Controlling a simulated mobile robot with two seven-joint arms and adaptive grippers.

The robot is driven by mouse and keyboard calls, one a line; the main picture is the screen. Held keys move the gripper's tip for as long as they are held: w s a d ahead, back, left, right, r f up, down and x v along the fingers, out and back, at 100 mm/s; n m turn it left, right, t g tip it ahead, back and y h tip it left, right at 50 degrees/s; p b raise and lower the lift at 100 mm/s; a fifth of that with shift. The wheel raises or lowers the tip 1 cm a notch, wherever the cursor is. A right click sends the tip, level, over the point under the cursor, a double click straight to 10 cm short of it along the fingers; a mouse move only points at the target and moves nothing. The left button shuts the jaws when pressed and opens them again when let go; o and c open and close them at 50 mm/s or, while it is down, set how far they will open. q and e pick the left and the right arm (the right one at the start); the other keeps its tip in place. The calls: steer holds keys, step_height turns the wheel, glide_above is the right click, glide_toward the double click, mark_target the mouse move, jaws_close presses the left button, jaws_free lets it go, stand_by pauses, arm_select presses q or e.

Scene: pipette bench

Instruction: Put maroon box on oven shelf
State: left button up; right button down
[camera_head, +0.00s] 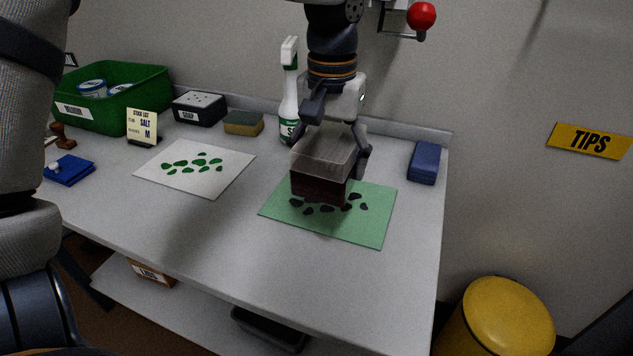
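The maroon box (318,189), with a clear, whitish upper part, is over the green sheet with dark spots. My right gripper (334,148) points down from the top of the view, its fingers on either side of the box's clear upper part, and looks shut on it. I cannot tell whether the box's base touches the sheet. My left arm fills the left edge; its gripper is out of view. No oven or oven shelf shows.
The green sheet (377,225) and a white spotted sheet (229,178) lie on the bench. A spray bottle (289,100) stands behind the gripper. A blue block (424,163), sponge (243,122), black soap box (199,108) and green bin (140,102) line the back. A yellow bin (508,315) stands right.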

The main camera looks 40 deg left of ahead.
arm_select(q)
steer(key=w+a+f, duration=0.1)
steer(key=f, duration=0.1)
steer(key=w+a+f, duration=0.1)
steer(key=a+f, duration=0.1)
steer(key=w+a+f+b, duration=0.1)
steer(key=f, duration=0.1)
steer(key=shift+w+a+f, duration=0.2)
steer(key=shift+w+a, duration=0.15)
steer(key=shift+a, duration=0.05)
steer(key=f, duration=0.3)
steer(key=shift+w+a+f, duration=0.15)
steer(key=shift+a+f, duration=0.1)
steer(key=shift+f, duration=0.1)
steer(key=shift+r, duration=0.15)
arm_select(e)
steer(key=shift+s+f+g, duration=0.5)
steer(key=shift+s+f, duration=0.65)
steer(key=shift+s, duration=0.1)
arm_select(q)
steer(key=o, duration=0.9)
steer(key=shift+f, duration=0.2)
steer(key=o, duration=0.3)
steer(key=shift+o, duration=0.2)
